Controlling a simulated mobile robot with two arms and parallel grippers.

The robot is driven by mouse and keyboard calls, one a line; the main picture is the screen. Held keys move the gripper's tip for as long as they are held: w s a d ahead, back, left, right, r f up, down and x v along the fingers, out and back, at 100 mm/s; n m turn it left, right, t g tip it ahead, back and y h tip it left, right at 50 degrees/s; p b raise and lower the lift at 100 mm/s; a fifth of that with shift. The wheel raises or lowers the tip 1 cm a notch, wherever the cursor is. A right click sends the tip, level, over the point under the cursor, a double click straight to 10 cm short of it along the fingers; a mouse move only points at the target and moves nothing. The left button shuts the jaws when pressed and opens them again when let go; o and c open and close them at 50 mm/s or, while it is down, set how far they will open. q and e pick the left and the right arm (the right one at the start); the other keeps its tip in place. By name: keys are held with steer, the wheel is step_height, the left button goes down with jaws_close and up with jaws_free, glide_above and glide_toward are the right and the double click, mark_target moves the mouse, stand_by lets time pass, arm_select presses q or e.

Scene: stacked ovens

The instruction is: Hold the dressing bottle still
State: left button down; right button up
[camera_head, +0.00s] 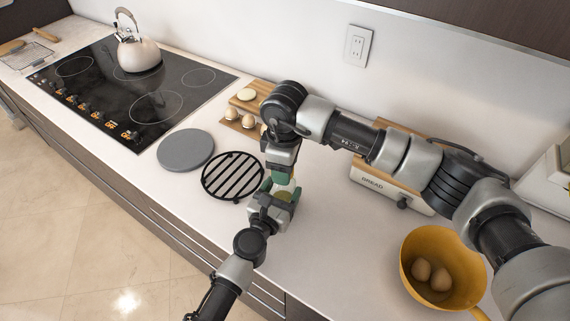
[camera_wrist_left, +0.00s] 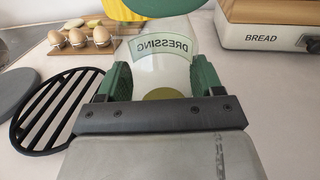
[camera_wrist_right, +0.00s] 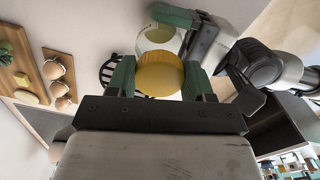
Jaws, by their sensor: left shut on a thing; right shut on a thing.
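The dressing bottle (camera_wrist_left: 165,45) is pale, with a label reading DRESSING, and stands between my grippers above the counter's front part. My left gripper (camera_wrist_left: 161,80) is shut on the bottle's body; it also shows in the head view (camera_head: 275,193). My right gripper (camera_wrist_right: 158,76) comes from above and is shut on the yellow cap (camera_wrist_right: 160,72) at the bottle's top; it also shows in the head view (camera_head: 282,172). In the head view the grippers hide most of the bottle. Whether its base touches the counter cannot be told.
A black round grill trivet (camera_head: 232,177) and a grey disc (camera_head: 186,150) lie left of the bottle. Eggs on a wooden board (camera_head: 232,124) are behind. A hob with a kettle (camera_head: 138,55) is far left.

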steer(key=o, duration=0.9)
steer(key=shift+r, duration=0.1)
steer(key=shift+r, duration=2.15)
steer(key=shift+c, duration=0.3)
